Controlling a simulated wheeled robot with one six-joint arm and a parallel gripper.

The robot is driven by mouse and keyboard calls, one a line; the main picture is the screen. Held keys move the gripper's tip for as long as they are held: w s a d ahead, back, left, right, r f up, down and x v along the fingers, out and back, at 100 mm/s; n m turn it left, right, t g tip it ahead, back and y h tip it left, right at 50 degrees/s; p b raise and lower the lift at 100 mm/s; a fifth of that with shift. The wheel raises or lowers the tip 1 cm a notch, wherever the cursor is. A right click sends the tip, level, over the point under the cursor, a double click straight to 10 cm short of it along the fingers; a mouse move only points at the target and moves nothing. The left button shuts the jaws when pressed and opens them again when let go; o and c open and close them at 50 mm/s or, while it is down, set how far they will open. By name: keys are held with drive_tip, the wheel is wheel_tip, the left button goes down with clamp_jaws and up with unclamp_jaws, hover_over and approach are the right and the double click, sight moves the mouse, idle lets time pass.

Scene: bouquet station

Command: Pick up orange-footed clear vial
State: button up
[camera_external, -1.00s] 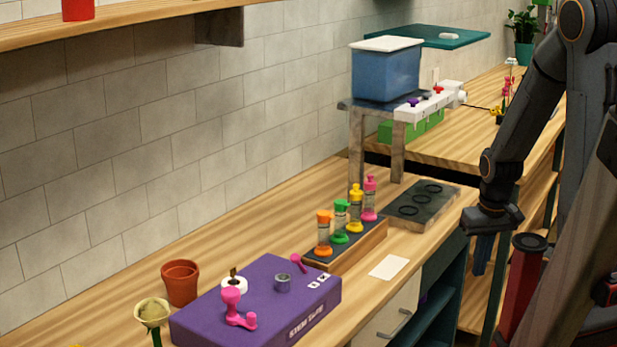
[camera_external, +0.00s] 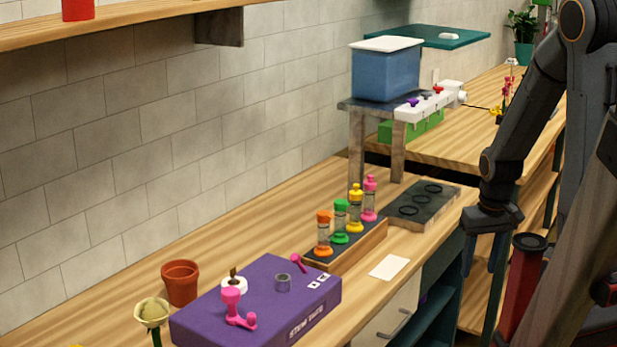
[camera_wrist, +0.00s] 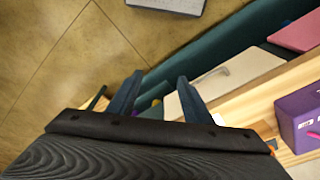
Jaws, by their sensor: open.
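The orange-footed clear vial (camera_external: 323,235) stands upright at the near left end of a wooden rack (camera_external: 345,247) on the counter. It has an orange cap, a clear body and an orange foot. Beside it in the rack stand a green-footed vial (camera_external: 340,222), a yellow-footed vial (camera_external: 355,209) and a pink-footed vial (camera_external: 369,198). My gripper (camera_external: 483,256) hangs right of the counter's front edge, apart from the rack, pointing down, with its fingers spread and empty. In the wrist view, my gripper (camera_wrist: 158,92) is open; no vial can be made out clearly.
A dark tray with rings (camera_external: 421,204) lies behind the rack. A white card (camera_external: 389,268) lies in front. A purple box (camera_external: 262,305) with pink fittings and a terracotta pot (camera_external: 180,284) are to the left.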

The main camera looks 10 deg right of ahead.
wheel_tip(320, 180, up, 18)
drive_tip(key=m+g+y, duration=0.3)
drive_tip(key=m+y, duration=0.1)
drive_tip(key=m, duration=1.1)
hover_over(324, 234)
drive_tip(key=w+d, duration=0.2)
wheel_tip(324, 234, down, 10)
drive_tip(key=shift+d+p+x, duration=0.1)
drive_tip(key=shift+p+x, duration=0.45)
drive_tip(key=shift+x, duration=1.05)
drive_tip(key=shift+d+p+x, duration=0.15)
drive_tip(key=shift+p+x, duration=0.35)
drive_tip(key=shift+x, duration=1.1)
drive_tip(key=shift+w+f, duration=0.1)
drive_tip(key=shift+w, duration=0.05)
drive_tip(key=shift+c, duration=0.2)
clamp_jaws()
